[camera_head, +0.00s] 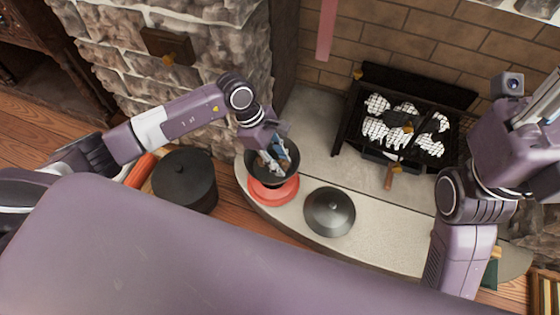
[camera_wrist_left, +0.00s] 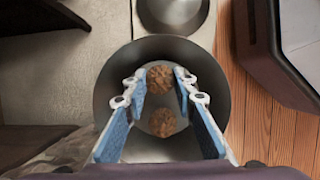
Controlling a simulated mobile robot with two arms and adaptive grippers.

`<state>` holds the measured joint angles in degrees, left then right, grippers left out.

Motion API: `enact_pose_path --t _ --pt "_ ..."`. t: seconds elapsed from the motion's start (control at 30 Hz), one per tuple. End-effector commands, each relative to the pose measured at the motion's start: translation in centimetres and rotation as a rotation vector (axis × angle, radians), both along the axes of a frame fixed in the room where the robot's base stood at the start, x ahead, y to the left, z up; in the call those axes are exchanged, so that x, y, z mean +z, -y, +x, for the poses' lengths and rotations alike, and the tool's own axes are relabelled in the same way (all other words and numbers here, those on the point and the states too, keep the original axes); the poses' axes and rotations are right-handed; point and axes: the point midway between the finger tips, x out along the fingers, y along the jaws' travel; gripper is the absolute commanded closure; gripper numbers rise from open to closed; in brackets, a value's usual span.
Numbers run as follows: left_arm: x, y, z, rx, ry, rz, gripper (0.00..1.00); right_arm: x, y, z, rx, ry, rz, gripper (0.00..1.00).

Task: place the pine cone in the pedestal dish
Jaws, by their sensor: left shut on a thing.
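My left gripper (camera_head: 272,156) reaches down into the dark pedestal dish (camera_head: 291,166) on the hearth. In the left wrist view the gripper (camera_wrist_left: 160,84) has its blue fingers on both sides of a brown pine cone (camera_wrist_left: 160,77), shut on it. The cone is over the inside of the dish (camera_wrist_left: 108,92); I cannot tell whether it touches the bottom. A second brown cone shape (camera_wrist_left: 163,122) shows below it, possibly a reflection. My right gripper (camera_head: 543,100) is at the right edge, partly cut off, its fingers unclear.
A red round plate (camera_head: 273,191) is under or just in front of the dish. A dark domed lid (camera_head: 330,212) lies to its right. A black pot (camera_head: 184,181) stands to the left. A grate (camera_head: 404,125) with whitish lumps is at the back right.

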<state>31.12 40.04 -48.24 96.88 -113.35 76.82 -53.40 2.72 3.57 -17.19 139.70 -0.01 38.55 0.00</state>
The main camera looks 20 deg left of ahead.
Motion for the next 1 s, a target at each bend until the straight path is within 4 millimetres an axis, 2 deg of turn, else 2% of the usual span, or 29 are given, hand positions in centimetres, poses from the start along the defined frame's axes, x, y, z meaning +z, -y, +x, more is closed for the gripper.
enact_pose_path --t 0.13,0.17,0.23,0.57,0.67,0.73,1.0 --pt "-0.4 0.0 0.0 0.0 0.0 0.0 0.85 -0.1 0.0 -0.1 -0.001 0.005 0.0 0.68" --pt "-0.4 0.0 0.0 0.0 0.0 0.0 0.74 0.1 0.0 -0.1 0.0 0.01 -0.001 0.68" --pt "-0.3 0.0 0.0 0.0 0.0 0.0 0.68 0.2 0.0 -0.1 0.0 0.01 -0.001 0.68" --pt "0.1 0.0 0.0 0.0 0.0 0.0 0.68 0.5 0.0 -0.2 0.0 0.013 0.0 0.68" --pt "1.2 -0.4 0.1 0.001 0.002 0.001 0.68 0.8 0.1 -0.3 0.001 0.011 0.002 0.68" --pt "2.5 -1.0 0.1 0.002 0.002 0.002 0.68 -0.2 0.1 0.5 0.001 -0.038 0.003 0.68" --pt "8.0 -3.2 0.1 0.001 0.002 0.002 0.68 -1.3 0.3 0.8 0.005 -0.111 0.009 0.68"
